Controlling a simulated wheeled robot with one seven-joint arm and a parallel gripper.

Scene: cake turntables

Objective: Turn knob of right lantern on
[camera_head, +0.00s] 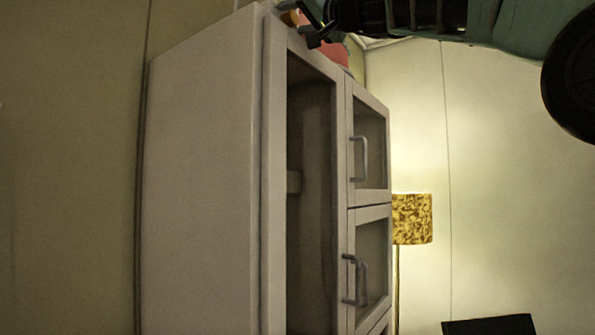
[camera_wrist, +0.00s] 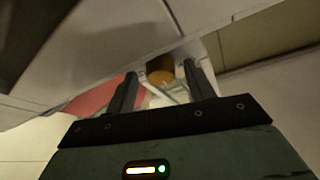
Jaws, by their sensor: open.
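My gripper (camera_head: 312,25) is at the top of the head view, by the upper edge of the cabinet. In the wrist view my gripper (camera_wrist: 160,75) is open, with its two dark fingers apart. A rounded orange-brown thing (camera_wrist: 161,68) shows between the fingertips, with a pale part below it. I cannot tell whether the fingers touch it. A red-pink thing (camera_wrist: 97,99) lies left of the fingers; it also shows behind my gripper in the head view (camera_head: 335,54). No lantern or knob can be clearly made out; these things are partly hidden by my gripper.
A tall pale cabinet (camera_head: 203,180) with glass-fronted doors and metal handles (camera_head: 359,160) stands close below my gripper. A lamp with a yellow patterned shade (camera_head: 411,219) stands behind it at the right. A dark flat thing (camera_head: 490,325) is at the bottom right.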

